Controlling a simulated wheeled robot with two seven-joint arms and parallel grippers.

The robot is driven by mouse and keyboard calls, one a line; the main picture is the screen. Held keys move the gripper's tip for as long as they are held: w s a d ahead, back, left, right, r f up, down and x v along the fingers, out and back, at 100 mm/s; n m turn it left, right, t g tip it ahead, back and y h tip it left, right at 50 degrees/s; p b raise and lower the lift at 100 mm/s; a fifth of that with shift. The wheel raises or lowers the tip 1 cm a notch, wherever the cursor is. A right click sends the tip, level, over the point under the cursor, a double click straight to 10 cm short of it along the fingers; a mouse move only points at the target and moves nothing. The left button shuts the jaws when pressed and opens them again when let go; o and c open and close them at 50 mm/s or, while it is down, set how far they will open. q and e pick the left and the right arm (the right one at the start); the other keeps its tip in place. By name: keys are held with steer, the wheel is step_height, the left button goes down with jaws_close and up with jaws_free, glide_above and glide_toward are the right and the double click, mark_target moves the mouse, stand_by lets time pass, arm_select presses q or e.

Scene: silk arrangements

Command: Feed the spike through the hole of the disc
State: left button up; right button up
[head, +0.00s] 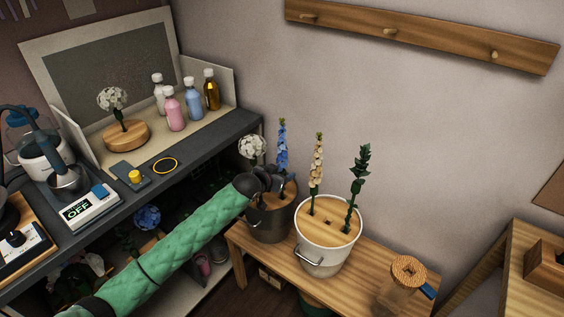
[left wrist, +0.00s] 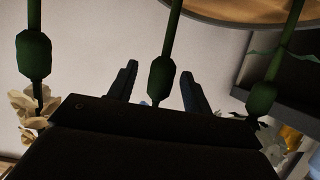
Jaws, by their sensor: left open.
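A blue flower spike (head: 282,145) stands upright in the wooden disc (head: 287,190) that lids the dark bucket. A white flower (head: 252,147) rises at its left. My left gripper (head: 266,180) is at that disc's left edge, beside these stems, and partly hides them. In the left wrist view the jaws (left wrist: 158,88) are open, with a green stem bulge (left wrist: 162,78) between the fingers; whether they touch it I cannot tell. A second wooden disc (head: 328,224), on the white bucket, carries a cream spike (head: 318,160) and a dark green spike (head: 357,180); a small dark hole shows in it.
The dark bucket (head: 268,226) and white bucket (head: 325,255) stand close together on a wooden bench (head: 375,270). Bottles, a white flower on a wooden base (head: 126,136) and a scale (head: 90,208) occupy the left counter.

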arm_select(q)
steer(key=shift+c, duration=0.2)
jaws_close()
